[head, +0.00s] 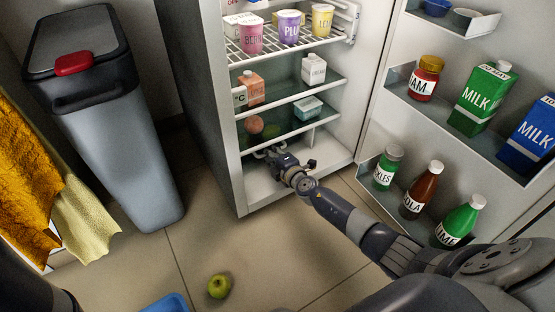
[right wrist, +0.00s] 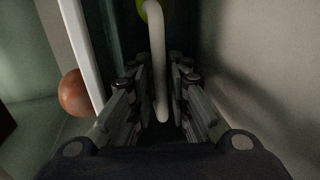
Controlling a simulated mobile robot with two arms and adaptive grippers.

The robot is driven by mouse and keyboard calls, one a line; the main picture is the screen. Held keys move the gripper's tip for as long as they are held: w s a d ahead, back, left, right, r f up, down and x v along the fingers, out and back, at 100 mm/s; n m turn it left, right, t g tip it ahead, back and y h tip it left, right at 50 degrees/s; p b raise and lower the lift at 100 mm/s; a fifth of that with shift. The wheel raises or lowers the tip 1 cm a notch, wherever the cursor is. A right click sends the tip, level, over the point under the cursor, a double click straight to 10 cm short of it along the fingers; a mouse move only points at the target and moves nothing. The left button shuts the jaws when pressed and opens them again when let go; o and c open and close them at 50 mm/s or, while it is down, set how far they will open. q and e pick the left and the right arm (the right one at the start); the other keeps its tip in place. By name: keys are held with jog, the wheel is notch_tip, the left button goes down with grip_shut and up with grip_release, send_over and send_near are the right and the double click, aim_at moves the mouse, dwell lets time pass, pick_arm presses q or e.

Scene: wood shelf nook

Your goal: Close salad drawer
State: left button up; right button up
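The salad drawer (head: 247,142) is the dark, see-through green box low in the open fridge, under the lowest glass shelf. Its pale bar handle shows in the right wrist view (right wrist: 158,60). My right gripper (head: 268,153) is at the drawer's front. In the right wrist view its fingers (right wrist: 160,85) stand on both sides of the handle, with a dark gap beside it, so they look open around it. Something green (right wrist: 151,12) shows behind the handle. How far the drawer sticks out is hard to tell. My left gripper is not in view.
The fridge door (head: 372,172), with jars, bottles and cartons, stands open at right. A reddish round fruit (head: 254,124) is near the drawer. A grey bin (head: 105,140) stands at left. A green apple (head: 219,286) and a blue container (head: 167,304) are on the floor.

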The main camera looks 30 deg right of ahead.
jog(key=shift+v, duration=5.95)
jog(key=shift+s+d+f, duration=0.1)
jog(key=shift+d, duration=0.05)
